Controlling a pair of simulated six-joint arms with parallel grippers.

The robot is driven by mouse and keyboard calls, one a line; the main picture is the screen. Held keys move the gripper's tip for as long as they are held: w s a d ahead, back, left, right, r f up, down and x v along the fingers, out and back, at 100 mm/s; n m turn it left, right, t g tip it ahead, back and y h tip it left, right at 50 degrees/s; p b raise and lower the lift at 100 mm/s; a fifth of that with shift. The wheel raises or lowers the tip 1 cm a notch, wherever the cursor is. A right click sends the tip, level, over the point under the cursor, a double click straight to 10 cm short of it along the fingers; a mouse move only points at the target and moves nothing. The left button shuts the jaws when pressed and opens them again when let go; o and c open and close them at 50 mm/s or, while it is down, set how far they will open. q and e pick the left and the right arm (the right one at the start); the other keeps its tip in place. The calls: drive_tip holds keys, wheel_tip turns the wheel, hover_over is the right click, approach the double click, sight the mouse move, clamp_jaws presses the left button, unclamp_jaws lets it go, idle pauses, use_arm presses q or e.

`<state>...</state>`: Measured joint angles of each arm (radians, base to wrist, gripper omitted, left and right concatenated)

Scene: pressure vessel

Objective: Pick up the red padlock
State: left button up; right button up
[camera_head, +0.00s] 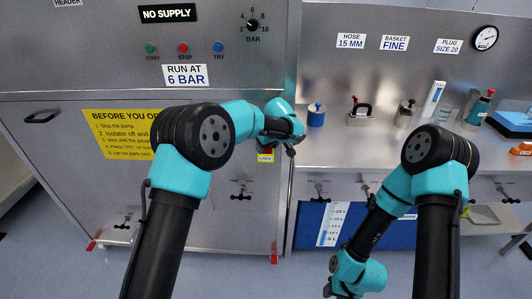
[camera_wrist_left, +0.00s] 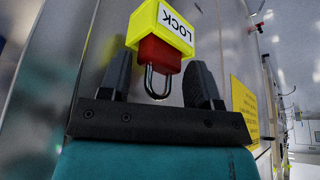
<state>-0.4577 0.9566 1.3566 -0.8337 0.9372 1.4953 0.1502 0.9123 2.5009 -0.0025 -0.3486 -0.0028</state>
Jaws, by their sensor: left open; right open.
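In the head view the yellow label (camera_head: 265,158) shows at the cabinet's right edge, just below and left of my left gripper (camera_head: 289,147); the padlock body is mostly hidden there. My right gripper (camera_head: 330,290) is low at the bottom edge, partly cut off, away from the padlock.
The steel cabinet (camera_head: 60,140) with a yellow notice (camera_head: 110,120) stands close behind my left arm. A blue panel (camera_head: 390,232) is under the bench, near my right arm.

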use_arm(q)
drive_tip(key=shift+c, duration=0.4)
drive_tip(key=c, duration=0.5)
drive_tip(key=shift+r, duration=0.1)
drive_tip(key=shift+r, duration=1.6)
drive_tip(key=s, duration=0.5)
drive_tip(key=s+r, duration=0.1)
drive_tip(key=s, duration=1)
drive_tip(key=shift+r, duration=0.35)
